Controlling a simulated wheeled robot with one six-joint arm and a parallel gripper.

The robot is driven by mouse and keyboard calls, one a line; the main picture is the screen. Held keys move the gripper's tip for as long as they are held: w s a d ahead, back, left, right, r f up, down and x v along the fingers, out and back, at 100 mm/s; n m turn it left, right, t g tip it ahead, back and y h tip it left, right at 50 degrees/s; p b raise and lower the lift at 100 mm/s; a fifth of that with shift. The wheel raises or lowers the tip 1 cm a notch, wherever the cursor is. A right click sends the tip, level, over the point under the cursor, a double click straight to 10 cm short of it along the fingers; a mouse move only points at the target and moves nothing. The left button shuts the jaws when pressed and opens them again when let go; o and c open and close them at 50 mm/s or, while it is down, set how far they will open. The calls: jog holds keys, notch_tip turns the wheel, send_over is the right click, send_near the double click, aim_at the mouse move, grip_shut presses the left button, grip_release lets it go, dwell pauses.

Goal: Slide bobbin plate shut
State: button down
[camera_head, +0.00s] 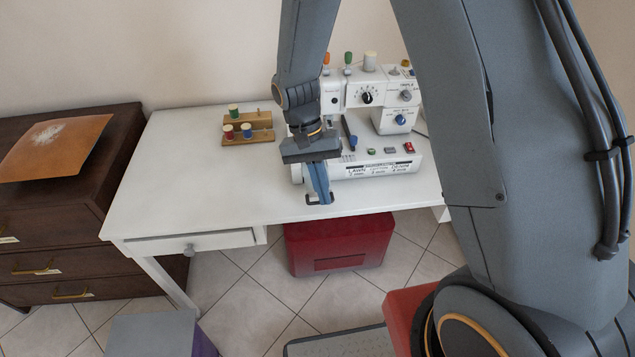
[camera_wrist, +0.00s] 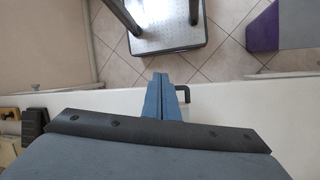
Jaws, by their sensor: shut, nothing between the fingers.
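The white sewing machine (camera_head: 412,158) stands on the white table (camera_head: 190,185), its lettered base facing the front. I cannot make out the bobbin plate; the left end of the machine is partly hidden behind my arm. My gripper (camera_head: 321,198) points down in front of the machine's left end, near the table's front edge. Its blue fingers are together and empty, and they also show in the wrist view (camera_wrist: 171,84). A small dark bracket (camera_wrist: 209,88) shows right beside the fingers; I cannot tell whether they touch it.
A wooden rack (camera_head: 262,137) with thread spools stands left of the machine. A dark brown dresser (camera_head: 55,225) is at the left. A red box (camera_head: 340,240) sits on the floor under the table's front. The table's left part is clear.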

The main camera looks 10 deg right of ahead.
jog(key=shift+w+d+b, duration=0.15)
jog(key=shift+w+b, duration=0.7)
jog(key=shift+w, duration=3.8)
dwell(1.2)
jog(key=shift+s+p, duration=0.3)
dwell(0.4)
jog(key=shift+r, duration=0.1)
jog(key=shift+d+r+p, duration=0.2)
jog(key=shift+r+p, duration=0.45)
jog(key=shift+r, duration=0.3)
jog(key=shift+d+r+p, duration=0.15)
jog(key=shift+r+p, duration=0.45)
jog(key=shift+r, duration=0.35)
jog(key=shift+d+r+p, duration=0.2)
jog(key=shift+r+p, duration=0.45)
jog(key=shift+r, duration=0.3)
